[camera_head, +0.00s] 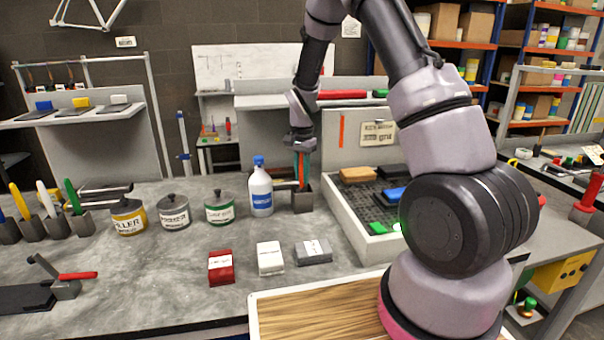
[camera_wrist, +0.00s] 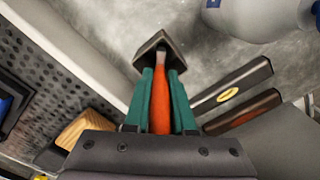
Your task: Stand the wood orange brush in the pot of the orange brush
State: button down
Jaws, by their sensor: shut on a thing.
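My gripper (camera_head: 302,176) is shut on the orange brush (camera_wrist: 161,95), with its two teal fingers on either side of the orange handle. The brush points down, roughly upright, over a small dark square pot (camera_head: 302,200). In the wrist view the brush's darker lower end shows at the mouth of the pot (camera_wrist: 152,43) and appears to be inside it. I cannot tell whether it touches the bottom. The pot stands on the grey bench between a white bottle and a tray.
The white bottle (camera_head: 261,192) with a blue cap stands close left of the pot. A white-rimmed tray (camera_head: 345,232) with blocks lies to the right. Tins (camera_head: 219,208) and small blocks (camera_head: 270,258) stand further left and in front.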

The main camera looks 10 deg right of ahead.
jog(key=shift+f, duration=0.15)
jog(key=c, duration=0.7)
grip_release()
notch_tip(320, 180, up, 11)
jog(key=shift+f, duration=0.1)
